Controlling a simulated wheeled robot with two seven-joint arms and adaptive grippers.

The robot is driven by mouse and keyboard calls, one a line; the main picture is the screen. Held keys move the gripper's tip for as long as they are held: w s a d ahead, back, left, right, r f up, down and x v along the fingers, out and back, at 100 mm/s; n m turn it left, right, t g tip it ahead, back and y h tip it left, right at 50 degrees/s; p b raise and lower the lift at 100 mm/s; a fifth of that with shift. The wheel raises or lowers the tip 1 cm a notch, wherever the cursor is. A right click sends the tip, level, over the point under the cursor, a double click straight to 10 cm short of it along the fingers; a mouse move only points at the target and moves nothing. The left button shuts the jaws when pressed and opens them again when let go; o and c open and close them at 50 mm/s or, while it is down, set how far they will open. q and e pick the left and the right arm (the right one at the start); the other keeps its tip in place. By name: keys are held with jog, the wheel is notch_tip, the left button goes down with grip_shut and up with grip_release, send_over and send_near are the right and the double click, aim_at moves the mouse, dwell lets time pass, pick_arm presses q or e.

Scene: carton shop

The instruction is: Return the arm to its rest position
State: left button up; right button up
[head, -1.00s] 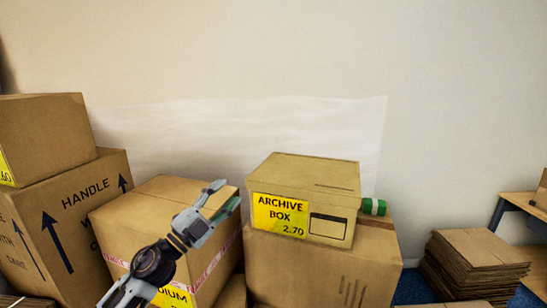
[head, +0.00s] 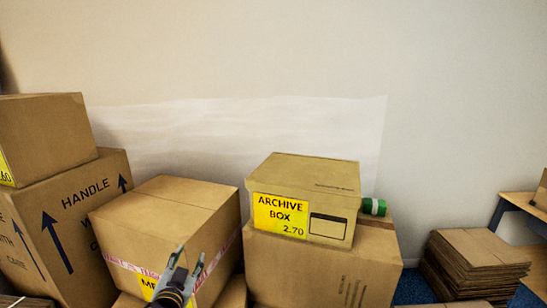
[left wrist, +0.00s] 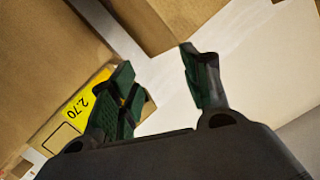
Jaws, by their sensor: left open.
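My left gripper (head: 182,262) is low in the head view, in front of the medium carton (head: 165,215) with pink-and-white tape. It is open and nothing is between its fingers. In the left wrist view its two dark green fingers (left wrist: 160,85) stand apart. The archive box (head: 305,185) with a yellow 2.70 label sits on a larger carton (head: 310,268); its label also shows in the left wrist view (left wrist: 78,103). My right gripper is in neither view.
A green roll (head: 374,207) lies beside the archive box on the larger carton. Stacked cartons (head: 75,215) stand at the left. Flat cardboard sheets (head: 478,250) are piled at the right near a desk (head: 512,205). The wall behind is bare.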

pick_arm(q)
jog(key=s+d+f+n+g+h, duration=0.1)
jog(key=s+f+g, duration=0.5)
jog(key=s+f, duration=0.45)
jog(key=s+d+f+n+g+h, duration=0.1)
jog(key=s+f+g, duration=0.65)
jog(key=s, duration=0.65)
notch_tip(320, 180, down, 33)
jog(key=s, duration=0.2)
jog(key=s+a+f, duration=0.2)
jog(key=s+f, duration=0.8)
jog(key=s, duration=0.1)
jog(key=s+a+f+g, duration=0.1)
jog(key=s+a+f, duration=0.1)
jog(key=s+f, duration=0.8)
jog(key=shift+s+a+f+y, duration=0.3)
jog(key=shift+s, duration=0.5)
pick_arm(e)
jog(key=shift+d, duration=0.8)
